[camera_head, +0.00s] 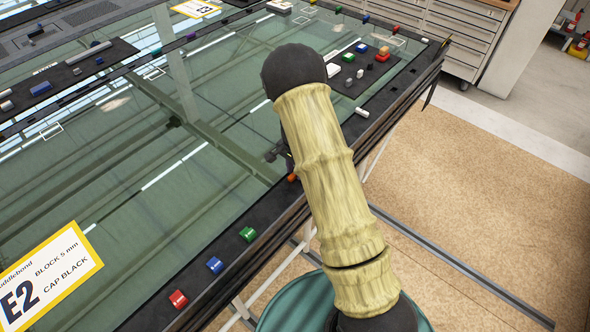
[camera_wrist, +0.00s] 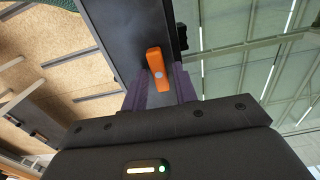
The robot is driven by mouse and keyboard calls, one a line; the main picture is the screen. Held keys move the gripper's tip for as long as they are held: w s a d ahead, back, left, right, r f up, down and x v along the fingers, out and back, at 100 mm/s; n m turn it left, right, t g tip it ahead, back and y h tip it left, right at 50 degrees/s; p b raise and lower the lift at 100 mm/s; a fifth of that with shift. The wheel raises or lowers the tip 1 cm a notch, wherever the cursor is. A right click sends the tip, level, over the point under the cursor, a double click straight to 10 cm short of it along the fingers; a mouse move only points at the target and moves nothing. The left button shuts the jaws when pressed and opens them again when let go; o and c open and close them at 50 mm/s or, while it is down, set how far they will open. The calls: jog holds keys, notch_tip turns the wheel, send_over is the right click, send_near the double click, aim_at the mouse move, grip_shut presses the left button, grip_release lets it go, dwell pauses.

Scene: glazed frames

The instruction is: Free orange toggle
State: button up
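The orange toggle (camera_wrist: 157,66) sits on the black frame bar (camera_wrist: 118,30). In the wrist view it is a short upright orange piece with a pale round spot. My gripper (camera_wrist: 160,85) is open, with one purple finger on each side of the toggle's lower part; I cannot tell whether either finger touches it. In the head view only a bit of the orange toggle (camera_head: 292,177) shows beside my arm, on the near frame edge. My gripper (camera_head: 277,153) is mostly hidden there behind my arm.
A green block (camera_head: 247,234), a blue block (camera_head: 215,265) and a red block (camera_head: 178,299) sit along the same near edge. Several small coloured and white pieces lie at the far right corner. A yellow-bordered E2 label (camera_head: 45,280) lies on the glass (camera_head: 150,210).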

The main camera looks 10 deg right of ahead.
jog(key=shift+o, duration=0.5)
notch_tip(320, 180, up, 17)
jog(key=b, duration=0.3)
jog(key=shift+r, duration=0.2)
jog(key=shift+s, duration=0.1)
jog(key=s+f+n+t, duration=0.1)
jog(key=s+n+t, duration=0.1)
jog(key=s+n, duration=0.9)
jog(key=s, duration=1)
jog(key=shift+s+d+f+t, duration=0.15)
jog(key=shift+s+d+t, duration=0.05)
jog(key=shift+s+t, duration=0.1)
jog(key=shift+w, duration=0.1)
